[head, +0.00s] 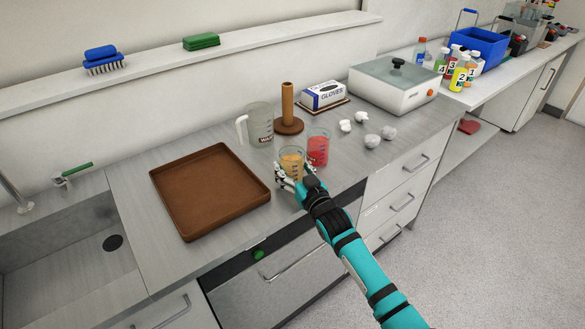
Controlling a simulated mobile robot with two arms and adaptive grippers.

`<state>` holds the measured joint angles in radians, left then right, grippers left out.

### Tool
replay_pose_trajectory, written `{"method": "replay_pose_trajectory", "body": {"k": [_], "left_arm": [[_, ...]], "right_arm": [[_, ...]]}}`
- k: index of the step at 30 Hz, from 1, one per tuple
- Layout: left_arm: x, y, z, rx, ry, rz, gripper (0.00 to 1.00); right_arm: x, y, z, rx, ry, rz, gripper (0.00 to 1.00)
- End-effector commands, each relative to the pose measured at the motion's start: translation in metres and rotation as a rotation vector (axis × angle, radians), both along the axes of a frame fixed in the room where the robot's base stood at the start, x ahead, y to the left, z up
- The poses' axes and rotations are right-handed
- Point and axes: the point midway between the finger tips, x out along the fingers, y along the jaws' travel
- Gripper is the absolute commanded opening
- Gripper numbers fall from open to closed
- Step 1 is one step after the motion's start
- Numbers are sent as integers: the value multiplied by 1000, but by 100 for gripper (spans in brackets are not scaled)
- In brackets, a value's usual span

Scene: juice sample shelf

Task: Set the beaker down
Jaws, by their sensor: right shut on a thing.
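A clear beaker (291,161) with orange-yellow liquid stands upright near the counter's front edge. My right gripper (289,178) is shut on it, reaching in from the lower right. The fingers cover its lower part, so I cannot tell whether its base touches the counter. A second beaker (318,147) with red liquid stands just behind it to the right. My left gripper is not in view.
A brown tray (207,190) lies empty at left. A clear pitcher (259,124), a wooden holder (288,116), a glove box (324,96), crumpled white pieces (346,125) and a lidded bath (393,87) stand behind. A sink (80,247) is at far left.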

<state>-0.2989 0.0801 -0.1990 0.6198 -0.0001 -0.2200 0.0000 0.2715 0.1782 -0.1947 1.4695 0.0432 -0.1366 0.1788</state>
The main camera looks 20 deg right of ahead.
Motion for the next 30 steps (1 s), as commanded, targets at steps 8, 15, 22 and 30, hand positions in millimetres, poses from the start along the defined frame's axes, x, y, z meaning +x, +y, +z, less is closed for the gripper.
{"method": "replay_pose_trajectory", "body": {"k": [8,15,22,30], "left_arm": [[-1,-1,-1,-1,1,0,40],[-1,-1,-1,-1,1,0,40],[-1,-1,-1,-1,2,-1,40],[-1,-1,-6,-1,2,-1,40]], "right_arm": [[0,0,-2,0,0,0,87],[0,0,-2,0,0,0,87],[-18,-3,-1,0,1,0,87],[-76,-11,-2,0,3,0,87]]}}
